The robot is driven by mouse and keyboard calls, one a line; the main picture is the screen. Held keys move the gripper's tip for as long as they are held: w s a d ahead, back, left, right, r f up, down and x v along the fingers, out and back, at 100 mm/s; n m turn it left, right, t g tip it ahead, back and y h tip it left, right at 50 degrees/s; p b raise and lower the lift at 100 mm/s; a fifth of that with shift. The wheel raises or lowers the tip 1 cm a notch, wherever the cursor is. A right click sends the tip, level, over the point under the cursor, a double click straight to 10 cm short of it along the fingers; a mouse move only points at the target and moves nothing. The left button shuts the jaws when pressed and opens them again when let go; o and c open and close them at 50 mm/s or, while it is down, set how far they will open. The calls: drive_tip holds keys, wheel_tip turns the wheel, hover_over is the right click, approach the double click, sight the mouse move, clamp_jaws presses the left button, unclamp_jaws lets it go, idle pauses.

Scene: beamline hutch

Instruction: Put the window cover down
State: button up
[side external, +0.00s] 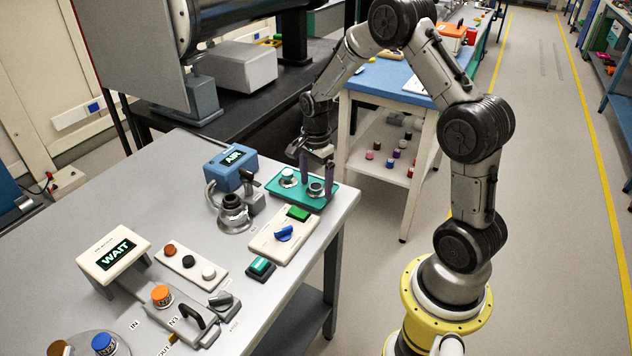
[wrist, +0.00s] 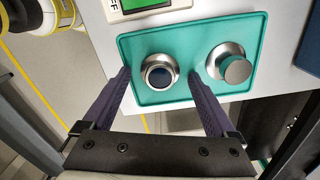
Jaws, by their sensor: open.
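A teal tray (side external: 325,203) lies at the table's far right corner; it also shows in the wrist view (wrist: 225,34). It bears two round metal pieces. One is a silver ring with a dark blue centre (wrist: 160,72); the other is a silver piece with a flat disc top (wrist: 237,70), which also shows in the side view (side external: 288,177). I cannot tell for certain which is the window cover. My gripper (side external: 316,172) is open above the tray, fingers pointing down. Its fingertips (wrist: 160,78) stand on either side of the dark-centred ring, with nothing visibly gripped.
A metal fitting with a dark round opening (side external: 233,208) stands left of the tray, by a blue box marked AIR (side external: 230,168). Bare grey tabletop (side external: 165,180) is clear farther left.

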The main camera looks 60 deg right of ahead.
sight(316, 186)
wheel_tip(316, 186, up, 11)
drive_tip(key=s+a+r+n+t, duration=0.2)
drive_tip(key=s+a+r+n, duration=0.5)
drive_tip(key=a+r+n, duration=0.25)
drive_tip(key=s+a+n+t, duration=0.1)
drive_tip(key=s+a+n, duration=0.2)
drive_tip(key=s+n, duration=0.2)
drive_tip(key=s+a+n+t, duration=0.2)
drive_tip(key=s+a+n, duration=0.1)
drive_tip(key=s+n, duration=0.3)
drive_tip(key=s, duration=0.2)
drive_tip(key=shift+s+r+t, duration=0.3)
drive_tip(key=shift+s+r, duration=0.1)
drive_tip(key=shift+n, duration=0.25)
